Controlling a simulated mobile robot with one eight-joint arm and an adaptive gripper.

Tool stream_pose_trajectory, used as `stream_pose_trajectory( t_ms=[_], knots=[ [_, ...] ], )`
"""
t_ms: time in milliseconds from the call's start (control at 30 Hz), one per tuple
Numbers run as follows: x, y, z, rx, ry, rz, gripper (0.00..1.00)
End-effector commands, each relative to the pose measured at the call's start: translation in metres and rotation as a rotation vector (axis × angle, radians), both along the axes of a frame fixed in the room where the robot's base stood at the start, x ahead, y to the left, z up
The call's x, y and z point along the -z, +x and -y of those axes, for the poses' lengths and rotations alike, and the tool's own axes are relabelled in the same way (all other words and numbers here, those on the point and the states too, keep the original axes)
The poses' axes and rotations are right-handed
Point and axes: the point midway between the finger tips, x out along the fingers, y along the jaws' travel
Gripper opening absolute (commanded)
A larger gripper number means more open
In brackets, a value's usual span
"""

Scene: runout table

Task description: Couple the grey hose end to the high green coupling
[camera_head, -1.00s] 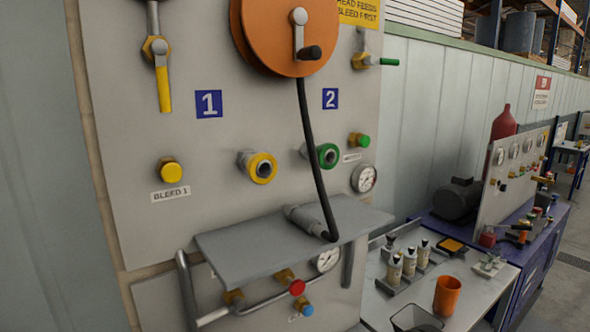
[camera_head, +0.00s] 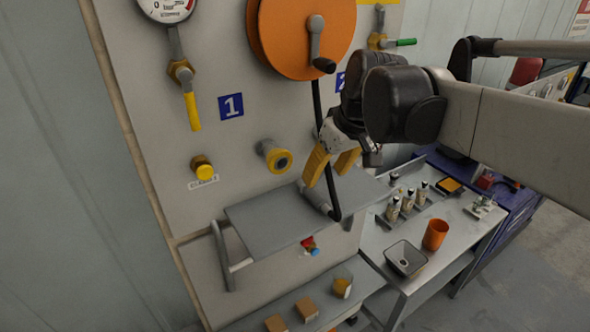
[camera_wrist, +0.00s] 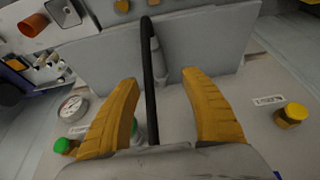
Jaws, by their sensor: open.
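The grey hose end (camera_head: 316,198) lies on the grey shelf (camera_head: 270,215), at the bottom of a black hose (camera_head: 317,98) that hangs from the orange reel. My gripper (camera_head: 327,174), with yellow fingers, is open just above the hose end. In the wrist view my gripper (camera_wrist: 155,80) has the black hose (camera_wrist: 149,80) running between its spread fingers, and the grey hose end (camera_wrist: 157,62) shows beyond them. The green coupling is hidden behind my arm in the head view. A green sliver beside the left finger in the wrist view may be part of it.
A yellow coupling (camera_head: 277,158) and a yellow bleed knob (camera_head: 202,168) are on the panel to the left. The orange reel (camera_head: 297,35) hangs above. A side table at right holds bottles, an orange cup (camera_head: 435,235) and a bin (camera_head: 405,258).

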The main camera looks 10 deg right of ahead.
Motion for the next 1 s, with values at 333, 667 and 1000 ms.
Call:
stream_pose_trajectory(
  t_ms=[333,667,1000],
  knots=[
    [0.039,0.024,-0.004,-0.017,0.001,-0.009,0.54],
    [0.070,0.039,-0.006,-0.016,0.002,-0.009,0.54],
    [0.098,0.049,-0.009,-0.015,0.002,-0.008,0.54]
  ],
)
